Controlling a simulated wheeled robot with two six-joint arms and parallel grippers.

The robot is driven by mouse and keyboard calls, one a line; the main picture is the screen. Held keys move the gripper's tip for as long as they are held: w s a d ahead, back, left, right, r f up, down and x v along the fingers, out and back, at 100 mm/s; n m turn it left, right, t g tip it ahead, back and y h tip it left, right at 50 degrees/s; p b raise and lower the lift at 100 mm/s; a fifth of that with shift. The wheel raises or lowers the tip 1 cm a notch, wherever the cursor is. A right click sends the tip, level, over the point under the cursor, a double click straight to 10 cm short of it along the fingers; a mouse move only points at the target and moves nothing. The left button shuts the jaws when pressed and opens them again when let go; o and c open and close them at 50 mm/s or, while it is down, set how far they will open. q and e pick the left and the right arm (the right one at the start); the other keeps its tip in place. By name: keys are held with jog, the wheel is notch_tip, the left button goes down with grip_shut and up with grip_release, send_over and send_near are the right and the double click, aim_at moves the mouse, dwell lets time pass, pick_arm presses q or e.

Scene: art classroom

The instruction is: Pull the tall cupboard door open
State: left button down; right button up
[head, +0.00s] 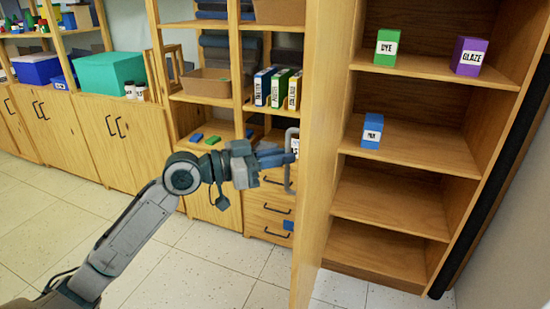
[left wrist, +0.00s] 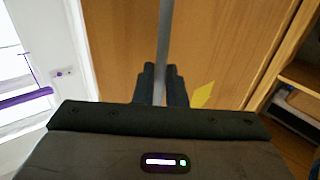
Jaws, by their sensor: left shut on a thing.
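The tall cupboard (head: 392,203) stands at the right of the head view, with its inside and shelves showing. Its wooden door (head: 322,130) stands swung well out from the front and is seen nearly edge-on. The grey bar handle (head: 289,178) is on the door's left-hand face. My left gripper (head: 284,156) is shut on this handle, reaching it from the left. In the left wrist view the two dark fingers (left wrist: 160,86) are on either side of the handle bar (left wrist: 164,38), with the door face (left wrist: 225,45) behind. My right gripper is not in view.
Inside the cupboard are a green DYE box (head: 386,47), a purple GLAZE box (head: 469,56) and a blue box (head: 372,131). Low cupboards and open shelving (head: 207,88) line the wall at left. The tiled floor (head: 200,265) in front is clear.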

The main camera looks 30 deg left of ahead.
pick_arm(q)
jog(key=shift+w+a, duration=0.2)
jog(key=shift+w, duration=0.1)
jog(key=c, duration=1.8)
grip_release()
jog(key=o, duration=0.3)
jog(key=shift+w+f, duration=0.2)
jog(key=shift+w, duration=0.2)
jog(key=shift+w+f, duration=0.15)
jog(key=shift+f, duration=0.1)
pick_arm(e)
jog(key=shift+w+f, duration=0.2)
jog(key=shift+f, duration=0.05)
